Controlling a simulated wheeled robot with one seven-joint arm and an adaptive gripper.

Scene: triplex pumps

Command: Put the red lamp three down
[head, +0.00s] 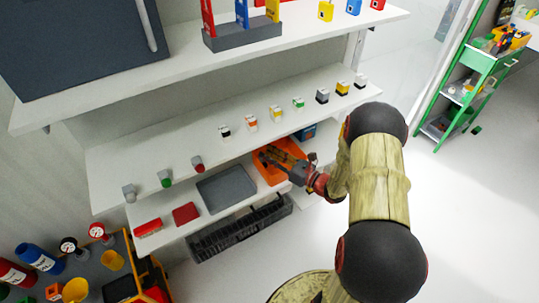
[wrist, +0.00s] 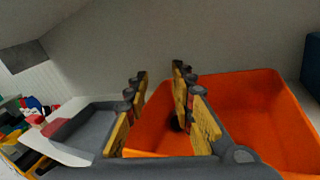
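A small red lamp (head: 197,163) with a grey base stands on the middle shelf in the head view, right of a green lamp (head: 165,180) and a grey-white lamp (head: 129,192). My gripper (head: 274,157) is lower and to the right, over the orange bin (head: 262,171) on the lower shelf. In the wrist view its yellow fingers (wrist: 160,78) stand apart with no object seen between the tips. The orange bin (wrist: 262,100) lies below and around them. A small dark thing (wrist: 175,123) shows by the right finger; I cannot tell what it is.
A grey tray (head: 226,188) and two red items (head: 186,213) lie left of the bin. A blue box (head: 306,132) stands behind it. Several small coloured blocks (head: 276,113) line the middle shelf above. A black rack (head: 238,229) hangs below. Open floor lies right.

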